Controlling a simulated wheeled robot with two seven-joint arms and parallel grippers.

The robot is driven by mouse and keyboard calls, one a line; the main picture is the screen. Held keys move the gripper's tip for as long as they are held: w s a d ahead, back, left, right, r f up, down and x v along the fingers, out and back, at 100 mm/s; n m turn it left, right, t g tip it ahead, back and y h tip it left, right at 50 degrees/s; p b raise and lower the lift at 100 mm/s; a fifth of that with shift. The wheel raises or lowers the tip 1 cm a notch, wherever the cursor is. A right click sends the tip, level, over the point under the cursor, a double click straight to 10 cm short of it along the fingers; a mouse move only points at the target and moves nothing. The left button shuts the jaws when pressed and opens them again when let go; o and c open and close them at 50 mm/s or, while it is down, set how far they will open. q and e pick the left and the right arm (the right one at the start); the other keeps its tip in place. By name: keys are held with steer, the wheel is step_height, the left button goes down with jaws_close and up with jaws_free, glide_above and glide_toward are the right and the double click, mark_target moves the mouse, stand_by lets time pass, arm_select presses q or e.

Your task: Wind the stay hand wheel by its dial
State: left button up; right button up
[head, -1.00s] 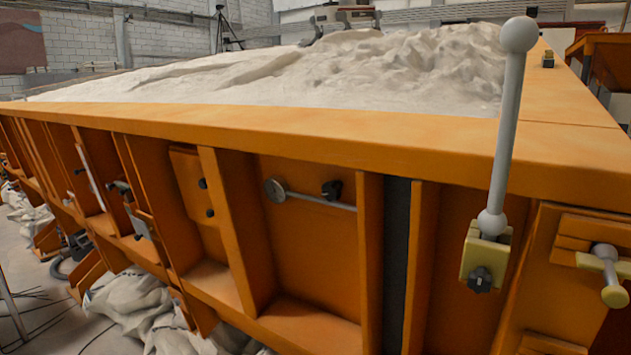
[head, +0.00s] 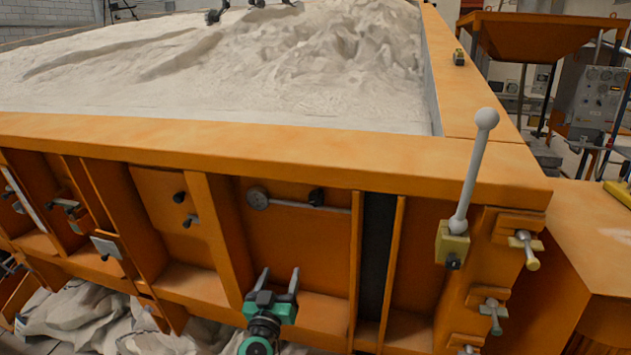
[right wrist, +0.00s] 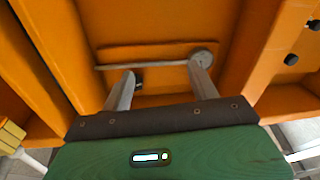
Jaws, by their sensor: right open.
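A thin grey rod (head: 335,208) runs across an orange recess in the side of the sandbed. A round grey disc (head: 258,198) is at its left end, and a small black knob (head: 316,197) sits along it. I cannot tell for sure which is the hand wheel and which the dial. My right gripper (head: 279,271) is open and empty, below the rod and apart from it in the head view. In the right wrist view the disc (right wrist: 203,59) shows beyond one finger. The dark knob (right wrist: 138,83) is partly hidden by the other finger. My left gripper is not in view.
Orange upright ribs (head: 218,240) flank the recess. A lever with a white ball (head: 485,118) stands at the bed's corner, above T-shaped clamps (head: 525,247). Pale sacks (head: 80,315) lie on the floor at lower left. Sand (head: 220,85) fills the bed.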

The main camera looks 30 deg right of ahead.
mark_target(315, 200)
steer(key=s+d+r+m+g+p, duration=0.2)
steer(key=s+r+g+p, duration=0.15)
steer(key=r, duration=1.15)
steer(key=p+x, duration=0.2)
steer(key=x, duration=0.4)
steer(key=p+x, duration=0.2)
steer(key=x, duration=0.4)
steer(key=shift+s+d, duration=0.1)
steer(key=shift+d, duration=0.3)
steer(key=shift+w+d, duration=0.45)
steer(key=shift+d, duration=0.05)
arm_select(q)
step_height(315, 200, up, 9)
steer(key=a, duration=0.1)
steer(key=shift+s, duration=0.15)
arm_select(e)
steer(key=c, duration=1)
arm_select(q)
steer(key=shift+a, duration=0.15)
arm_select(e)
steer(key=shift+o, duration=0.2)
steer(key=shift+m+y, duration=0.3)
steer(key=shift+m, duration=0.1)
